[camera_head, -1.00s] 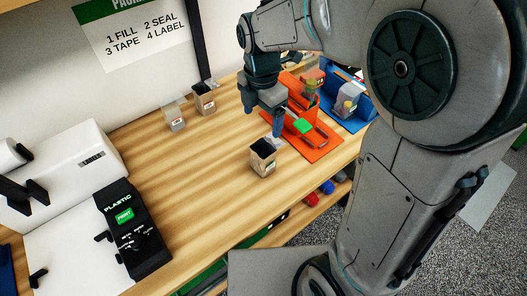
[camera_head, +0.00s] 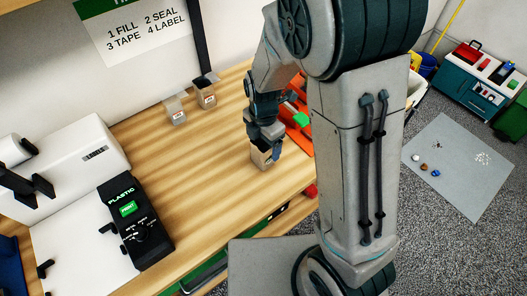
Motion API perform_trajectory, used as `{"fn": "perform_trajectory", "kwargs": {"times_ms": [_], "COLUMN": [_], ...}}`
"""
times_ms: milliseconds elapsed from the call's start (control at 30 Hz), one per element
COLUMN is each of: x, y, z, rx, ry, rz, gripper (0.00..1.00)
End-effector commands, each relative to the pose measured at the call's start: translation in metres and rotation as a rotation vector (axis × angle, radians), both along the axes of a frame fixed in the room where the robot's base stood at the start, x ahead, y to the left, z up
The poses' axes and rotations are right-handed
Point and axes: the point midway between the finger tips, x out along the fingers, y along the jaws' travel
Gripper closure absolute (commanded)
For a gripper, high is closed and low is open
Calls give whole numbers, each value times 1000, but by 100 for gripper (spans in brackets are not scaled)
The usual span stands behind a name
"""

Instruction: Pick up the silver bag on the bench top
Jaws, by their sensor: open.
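A small open-topped greyish-tan bag (camera_head: 261,161) with a pale label stands near the bench top's (camera_head: 190,180) front edge. My gripper (camera_head: 267,146) is open, pointing down directly over this bag, with its fingers at the bag's upper part. The fingers hide the bag's opening, and I cannot tell whether they touch it. Two similar labelled bags stand at the back by the wall: a paler one (camera_head: 175,112) and a darker-mouthed one (camera_head: 206,96). None looks clearly silver in this light.
An orange tray (camera_head: 300,138) is just right of my gripper, mostly hidden by my arm. The bench middle is clear. A grey mat (camera_head: 460,165) lies on the floor.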

Motion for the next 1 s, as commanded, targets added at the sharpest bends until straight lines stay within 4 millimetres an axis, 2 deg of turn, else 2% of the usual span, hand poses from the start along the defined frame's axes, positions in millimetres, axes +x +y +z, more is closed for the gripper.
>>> {"fn": "perform_trajectory", "kwargs": {"times_ms": [267, 400, 467, 500, 767, 867, 1000], "x": [0, 0, 0, 0, 0, 1, 1], "y": [0, 0, 0, 0, 0, 0, 0], "z": [-3, -2, -2, -2, 0, 8, 29], "rx": [0, 0, 0, 0, 1, 2, 2], "ry": [0, 0, 0, 0, -2, -4, -6], "rz": [0, 0, 0, 0, 0, 1, 0], "gripper": [18, 57, 74, 77, 77, 77, 77]}}
